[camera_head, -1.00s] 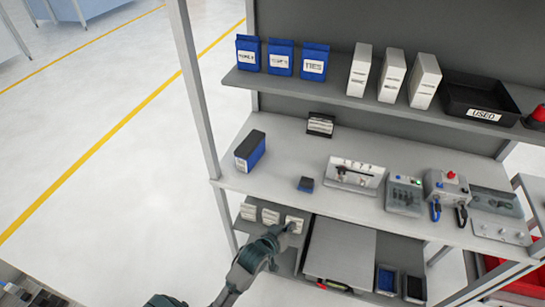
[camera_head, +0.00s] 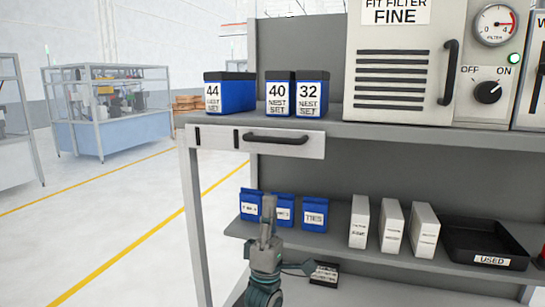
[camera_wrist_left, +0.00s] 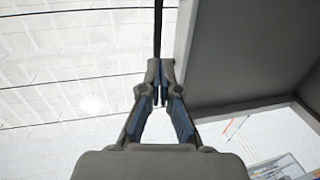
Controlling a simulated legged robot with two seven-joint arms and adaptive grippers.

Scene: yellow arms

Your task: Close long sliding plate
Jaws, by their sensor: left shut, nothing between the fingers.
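My left gripper (camera_head: 269,205) points upward in front of the middle shelf, overlapping the blue bins there from the head camera's side. It is shut and empty; in the left wrist view its fingertips (camera_wrist_left: 161,82) meet. Above it, a pale drawer-like front (camera_head: 225,140) with a long dark handle (camera_head: 276,138) hangs under the top shelf. A dark vertical slot or small dark part shows at its left end. No part is clearly recognisable as the long sliding plate. My right gripper is out of view.
The top shelf (camera_head: 440,133) carries blue boxes (camera_head: 231,95) and a filter cabinet (camera_head: 397,75). A grey post (camera_head: 196,220) stands left of my gripper. A panel underside (camera_wrist_left: 235,50) shows right in the wrist view.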

